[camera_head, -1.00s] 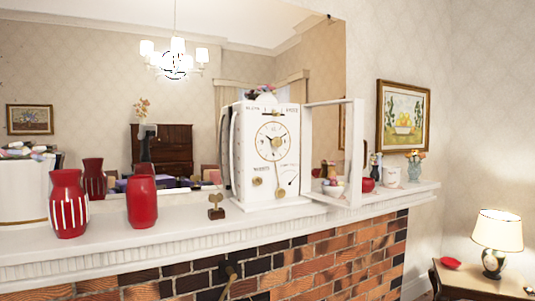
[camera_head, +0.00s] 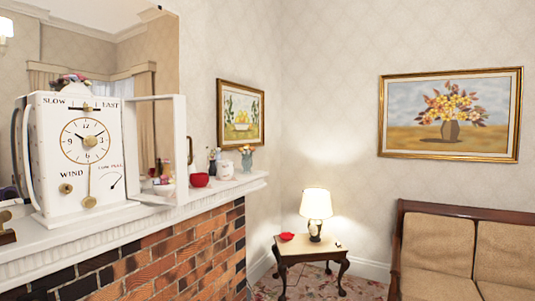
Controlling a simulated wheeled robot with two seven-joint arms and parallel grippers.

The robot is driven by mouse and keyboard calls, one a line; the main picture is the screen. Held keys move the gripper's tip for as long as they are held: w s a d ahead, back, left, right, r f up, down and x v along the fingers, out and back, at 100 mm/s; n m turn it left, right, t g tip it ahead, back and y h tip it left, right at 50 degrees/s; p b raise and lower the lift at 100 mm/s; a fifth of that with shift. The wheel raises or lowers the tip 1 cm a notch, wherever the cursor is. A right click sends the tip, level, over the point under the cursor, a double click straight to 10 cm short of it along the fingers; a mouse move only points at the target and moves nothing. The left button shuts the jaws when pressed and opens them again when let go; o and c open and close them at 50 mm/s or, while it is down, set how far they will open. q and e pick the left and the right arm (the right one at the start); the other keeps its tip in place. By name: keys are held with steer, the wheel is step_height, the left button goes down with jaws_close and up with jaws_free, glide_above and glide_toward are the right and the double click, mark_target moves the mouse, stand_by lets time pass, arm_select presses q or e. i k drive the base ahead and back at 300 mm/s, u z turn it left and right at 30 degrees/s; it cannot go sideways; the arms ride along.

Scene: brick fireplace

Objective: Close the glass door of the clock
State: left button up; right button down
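The white clock (camera_head: 60,185) stands upright on the mantel at the left of the head view. Its round dial has dark hands and a gold rim, with a gold pendulum below. The glass door (camera_head: 180,150) is a white-framed pane hinged at the clock's right side. It stands open, swung out to the right, and the shelf items show through its pane. Neither of my grippers is in view.
The white mantel (camera_head: 100,236) runs above the brick fireplace (camera_head: 160,260). A red bowl (camera_head: 199,180) and a vase of flowers (camera_head: 246,160) stand right of the door. A lamp table (camera_head: 300,253) and a sofa (camera_head: 440,255) are at the right.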

mark_target(129, 121)
steer(key=z, duration=0.9)
steer(key=i, duration=3.3)
steer(key=u, duration=4.75)
steer(key=i, duration=0.35)
steer(key=z, duration=0.1)
